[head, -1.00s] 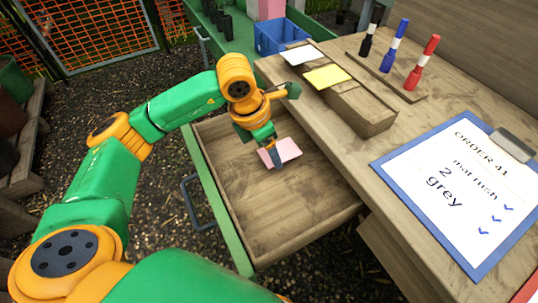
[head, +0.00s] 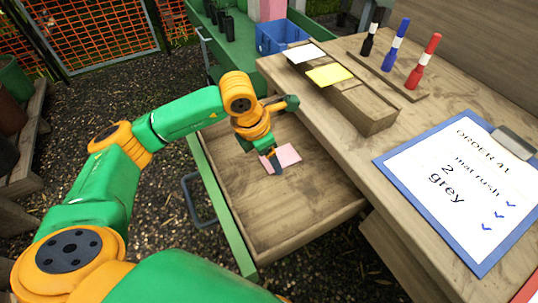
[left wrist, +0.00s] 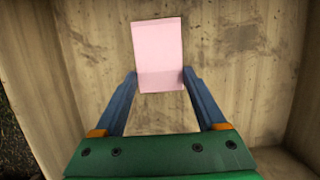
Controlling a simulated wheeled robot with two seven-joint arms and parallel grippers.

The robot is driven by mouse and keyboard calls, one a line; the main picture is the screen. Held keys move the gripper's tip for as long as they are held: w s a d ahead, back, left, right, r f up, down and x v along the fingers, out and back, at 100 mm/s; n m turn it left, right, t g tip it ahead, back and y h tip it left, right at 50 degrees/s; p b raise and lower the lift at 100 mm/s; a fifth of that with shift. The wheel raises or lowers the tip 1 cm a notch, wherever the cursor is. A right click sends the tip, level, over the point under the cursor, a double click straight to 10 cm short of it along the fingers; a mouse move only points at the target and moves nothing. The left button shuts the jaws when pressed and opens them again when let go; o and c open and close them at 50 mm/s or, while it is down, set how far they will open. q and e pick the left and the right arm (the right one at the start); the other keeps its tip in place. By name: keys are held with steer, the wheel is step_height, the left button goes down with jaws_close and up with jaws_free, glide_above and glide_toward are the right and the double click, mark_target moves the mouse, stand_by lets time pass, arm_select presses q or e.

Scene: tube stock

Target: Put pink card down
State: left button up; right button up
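The pink card (head: 288,154) is in the open wooden drawer (head: 255,225), over its floor toward the back. My left gripper (head: 275,168) reaches down into the drawer at the card. In the left wrist view, the pink card (left wrist: 158,45) reaches back between the two blue fingers of the left gripper (left wrist: 160,75). The fingers meet its side edges with no clear gap, so they look shut on it. I cannot tell whether the card touches the drawer floor. My right gripper is not in view.
On the bench right of the drawer, a wooden block carries a white card (head: 304,53) and a yellow card (head: 330,75). Behind stand black, blue and red markers (head: 422,62). A clipboard (head: 462,180) lies at the right. The drawer's front half is clear.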

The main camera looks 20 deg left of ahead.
arm_select(q)
steer(key=shift+o, duration=0.5)
steer(key=shift+s+f, duration=0.35)
steer(key=shift+f, duration=0.2)
steer(key=shift+r+p, duration=0.35)
steer(key=shift+w+r+p, duration=0.2)
steer(key=shift+r+p, duration=0.3)
steer(key=shift+r, duration=0.2)
steer(key=v, duration=1.1)
steer(key=shift+w, duration=0.35)
steer(key=shift+d+r, duration=0.1)
steer(key=shift+r, duration=0.1)
